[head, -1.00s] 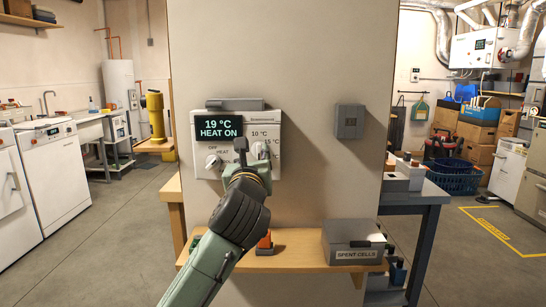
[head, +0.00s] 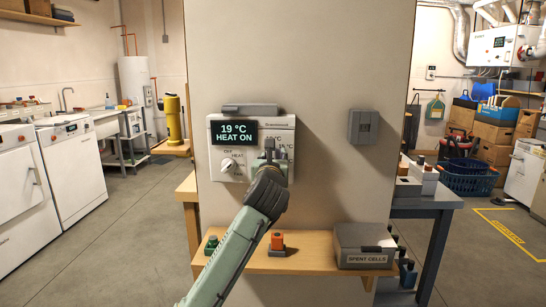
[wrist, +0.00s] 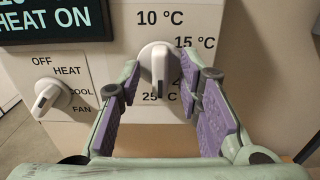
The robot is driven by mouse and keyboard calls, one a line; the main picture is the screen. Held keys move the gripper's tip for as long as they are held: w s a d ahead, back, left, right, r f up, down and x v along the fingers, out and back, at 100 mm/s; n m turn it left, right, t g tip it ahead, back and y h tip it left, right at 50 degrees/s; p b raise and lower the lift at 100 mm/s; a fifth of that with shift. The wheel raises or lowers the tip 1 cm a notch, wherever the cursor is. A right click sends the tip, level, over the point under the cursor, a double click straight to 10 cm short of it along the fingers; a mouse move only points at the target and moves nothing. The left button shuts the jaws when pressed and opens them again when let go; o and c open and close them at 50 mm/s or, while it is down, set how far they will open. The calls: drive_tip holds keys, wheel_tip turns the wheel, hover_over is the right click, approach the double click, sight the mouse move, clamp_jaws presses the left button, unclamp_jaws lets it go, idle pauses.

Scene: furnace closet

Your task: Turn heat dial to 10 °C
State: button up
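The thermostat (head: 214,133) is a white box on the beige wall, and its dark display (head: 234,132) reads 19 °C and HEAT ON. The heat dial (wrist: 160,66) is a white knob with a raised grip, which stands nearly upright in the wrist view. Labels around it read 10 °C above, 15 °C at upper right and 25 °C below; another at right is partly hidden. My gripper (wrist: 162,72) is open, with one purple-padded finger on each side of the dial and visible gaps. In the head view my gripper (head: 270,158) hides the dial.
The mode knob (wrist: 51,96), with OFF, HEAT, COOL and FAN labels, sits close left of my gripper. Below the thermostat, a wooden shelf (head: 300,262) holds a grey SPENT CELLS box (head: 364,241) and an orange item (head: 277,241). A grey wall box (head: 363,127) is to the right.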

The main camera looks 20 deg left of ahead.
drive_tip(key=shift+c, duration=0.4)
clamp_jaws()
